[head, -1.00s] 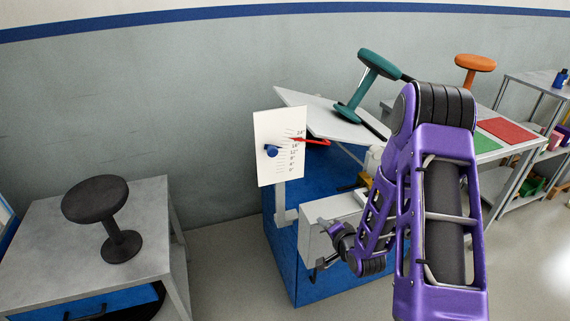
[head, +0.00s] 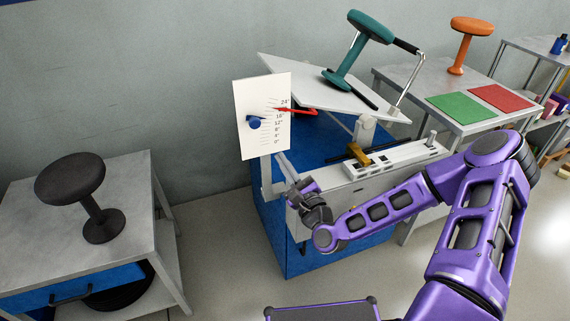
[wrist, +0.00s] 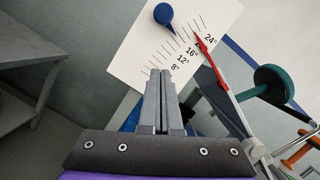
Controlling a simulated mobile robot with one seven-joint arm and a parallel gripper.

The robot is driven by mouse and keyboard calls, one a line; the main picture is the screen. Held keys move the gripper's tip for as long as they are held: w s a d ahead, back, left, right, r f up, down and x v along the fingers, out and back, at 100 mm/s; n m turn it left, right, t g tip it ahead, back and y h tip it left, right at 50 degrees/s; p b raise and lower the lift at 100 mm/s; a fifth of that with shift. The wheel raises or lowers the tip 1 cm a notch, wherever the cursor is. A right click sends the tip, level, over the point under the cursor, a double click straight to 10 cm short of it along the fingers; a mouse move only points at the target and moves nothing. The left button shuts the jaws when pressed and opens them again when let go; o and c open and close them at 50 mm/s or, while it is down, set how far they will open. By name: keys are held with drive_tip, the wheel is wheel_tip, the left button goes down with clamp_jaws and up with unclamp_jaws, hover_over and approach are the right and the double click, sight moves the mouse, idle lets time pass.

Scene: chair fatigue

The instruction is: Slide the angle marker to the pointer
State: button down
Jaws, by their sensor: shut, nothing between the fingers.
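The angle marker is a blue round knob (head: 254,122) with a pointed tip, on the left part of a white scale plate (head: 243,92). It also shows in the wrist view (wrist: 163,13). The red pointer (head: 296,111) crosses the plate's right edge near the upper numbers. In the wrist view the red pointer (wrist: 204,52) lies between the 16° and 24° labels, and the marker's tip is apart from it, lower on the scale. My gripper (wrist: 160,73) is shut and empty, with its fingertips by the plate's lower part, below the marker.
A tilted grey board (head: 320,92) holds a teal stool (head: 352,55) above a blue cabinet (head: 275,230). A dark stool (head: 75,185) stands on a grey table at left. An orange stool (head: 467,40) and green and red mats (head: 460,108) are on the right table.

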sight(254, 121)
drive_tip(key=w+a+r, duration=0.4)
drive_tip(key=w, duration=0.1)
drive_tip(key=shift+a+r, duration=0.1)
drive_tip(key=shift+r, duration=0.25)
drive_tip(key=r+p, duration=0.1)
drive_tip(key=r+m+p, duration=0.1)
drive_tip(key=r, duration=0.1)
drive_tip(key=shift+d+r, duration=0.15)
drive_tip(key=shift+d, duration=0.2)
